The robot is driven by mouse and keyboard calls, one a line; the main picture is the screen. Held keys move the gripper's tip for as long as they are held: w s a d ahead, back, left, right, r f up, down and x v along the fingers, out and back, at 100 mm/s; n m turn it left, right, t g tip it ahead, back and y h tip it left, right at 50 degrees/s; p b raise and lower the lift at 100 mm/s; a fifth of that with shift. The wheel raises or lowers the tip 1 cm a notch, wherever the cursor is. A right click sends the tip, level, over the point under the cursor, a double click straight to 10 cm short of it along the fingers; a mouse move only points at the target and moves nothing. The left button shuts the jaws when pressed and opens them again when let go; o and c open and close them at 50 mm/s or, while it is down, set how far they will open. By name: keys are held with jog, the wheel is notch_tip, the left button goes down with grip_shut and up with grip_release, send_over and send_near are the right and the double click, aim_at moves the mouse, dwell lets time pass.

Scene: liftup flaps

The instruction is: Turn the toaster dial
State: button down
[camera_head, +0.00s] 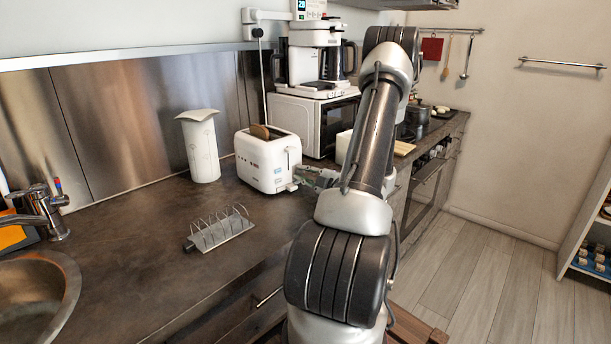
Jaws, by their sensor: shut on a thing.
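The white toaster (262,166) stands on the dark counter, with a slice of bread (260,131) showing in its top slot. My gripper (297,183) is at the toaster's right end, low down, and partly hidden by my arm. Its fingers are shut at a small part on that end, where the dial seems to be. The dial itself is too small and too covered to make out, so its angle cannot be told.
A metal toast rack (220,230) lies in front of the toaster. A white canister (200,147) stands to its left. A white microwave (305,118) with a coffee machine (316,62) on top stands behind. A sink (38,290) is at the lower left.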

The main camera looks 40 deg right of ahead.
jog(key=shift+m, duration=0.6)
jog(key=c, duration=1.6)
grip_release()
jog(key=shift+d+f, duration=0.1)
jog(key=shift+o, duration=0.2)
jog(key=s, duration=1.2)
jog(key=shift+d+r, duration=0.15)
jog(key=shift+r, duration=0.1)
